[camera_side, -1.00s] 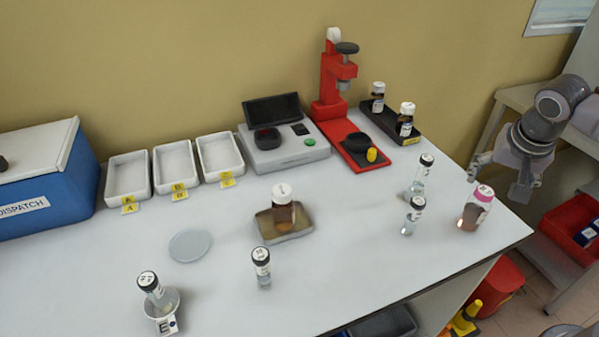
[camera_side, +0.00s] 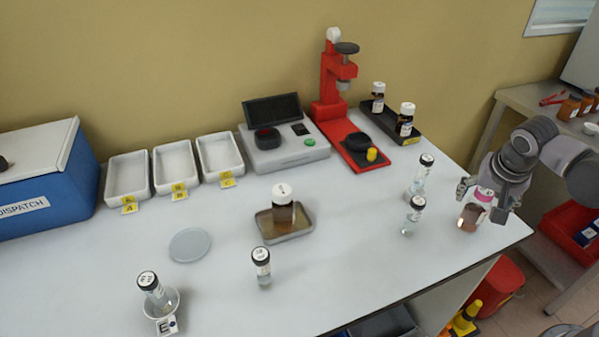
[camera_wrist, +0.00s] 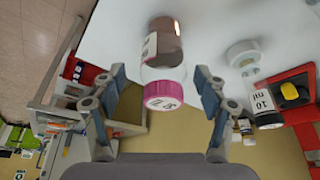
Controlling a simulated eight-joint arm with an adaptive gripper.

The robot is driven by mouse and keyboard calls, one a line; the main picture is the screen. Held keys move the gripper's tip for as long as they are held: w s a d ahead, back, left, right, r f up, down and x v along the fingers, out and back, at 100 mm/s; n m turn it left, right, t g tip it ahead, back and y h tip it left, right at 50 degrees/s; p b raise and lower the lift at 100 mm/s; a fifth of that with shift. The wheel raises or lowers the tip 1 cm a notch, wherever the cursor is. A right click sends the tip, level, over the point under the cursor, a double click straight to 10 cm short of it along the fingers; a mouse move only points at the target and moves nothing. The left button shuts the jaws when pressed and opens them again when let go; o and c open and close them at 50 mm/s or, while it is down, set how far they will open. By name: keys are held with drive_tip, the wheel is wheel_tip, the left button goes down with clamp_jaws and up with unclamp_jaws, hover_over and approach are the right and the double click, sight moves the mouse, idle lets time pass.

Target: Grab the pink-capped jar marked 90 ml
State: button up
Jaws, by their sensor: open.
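The pink-capped jar (camera_side: 469,215) stands upright near the right end of the white bench, with brown contents and a white label. In the wrist view the pink-capped jar (camera_wrist: 163,68) lies between the fingers, its cap toward me; the writing on the cap is too small to read surely. My gripper (camera_side: 483,196) is at the jar's cap height in the side view, partly hiding it. In the wrist view my gripper (camera_wrist: 164,100) is open, with a finger on each side of the jar and gaps visible between.
Two black-capped clear vials (camera_side: 412,216) and (camera_side: 420,176) stand just left of the jar. The bench's right edge (camera_side: 528,236) is close by. A brown jar in a tray (camera_side: 264,222), another vial (camera_side: 262,268) and a red press (camera_side: 335,85) stand farther left.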

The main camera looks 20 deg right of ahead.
sight(474, 209)
drive_tip(key=shift+a+x, duration=0.2)
drive_tip(key=shift+x, duration=2.3)
drive_tip(key=shift+w, duration=0.1)
drive_tip(key=c, duration=1.3)
